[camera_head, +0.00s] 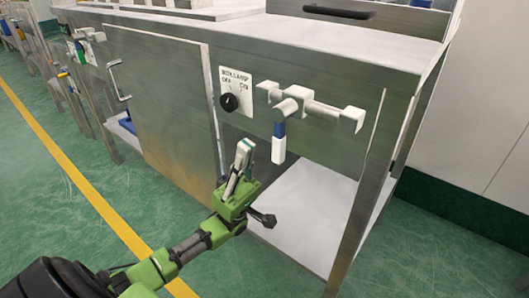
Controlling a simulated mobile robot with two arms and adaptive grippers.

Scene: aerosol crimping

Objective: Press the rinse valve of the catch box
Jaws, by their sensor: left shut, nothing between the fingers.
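My left gripper (242,158) is green with grey fingers. It is shut and empty, with its fingers pointing up in front of the metal cabinet. A white fitting with a blue band (280,130) hangs down just right of the fingertips. It looks like a valve handle, but no label marks it as the rinse valve. A gap shows between fingertips and fitting in the picture; their depth apart is hard to judge. The fitting hangs at a horizontal pipe (322,110) with white end brackets. Nothing is labelled as the catch box. My right gripper is not in view.
A black knob (229,102) on a white OFF/ON plate sits above and left of the gripper. A metal door (160,110) with a handle is at the left. Below the pipe is an open bay with a pale floor (305,215). Green floor lies in front.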

